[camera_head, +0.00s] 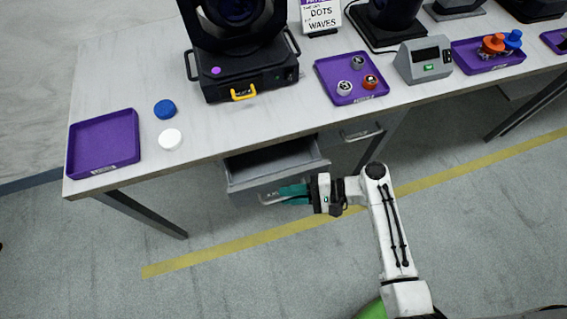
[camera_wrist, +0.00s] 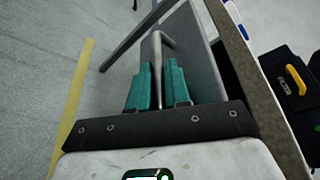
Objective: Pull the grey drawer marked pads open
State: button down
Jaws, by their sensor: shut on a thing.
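The grey drawer (camera_head: 276,180) under the table stands partly pulled out, and its open top shows in the head view. Its label is too small and covered to read fully. My gripper (camera_head: 294,193) is at the front of this drawer, with its teal fingers on the handle. In the wrist view the teal fingertips (camera_wrist: 156,82) are on either side of the metal bar handle (camera_wrist: 158,52), shut on it. The drawer's grey front (camera_wrist: 195,55) rises just beyond the fingers.
The white table (camera_head: 225,127) stands above the drawer, with a purple tray (camera_head: 104,168), blue and white discs, a black lamp (camera_head: 250,80) and another purple tray (camera_head: 335,68) on it. A second, closed drawer (camera_head: 362,132) is to the right. The floor in front is clear.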

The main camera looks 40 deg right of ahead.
jog(key=s+a+p, duration=0.2)
jog(key=s, duration=0.6)
jog(key=s+a+p, duration=0.3)
jog(key=s, duration=0.5)
jog(key=c, duration=1.4)
grip_release()
jog(key=shift+w, duration=0.1)
jog(key=shift+c, duration=0.2)
jog(key=b+v, duration=0.1)
jog(key=v, duration=0.9)
jog(key=shift+s+d, duration=0.3)
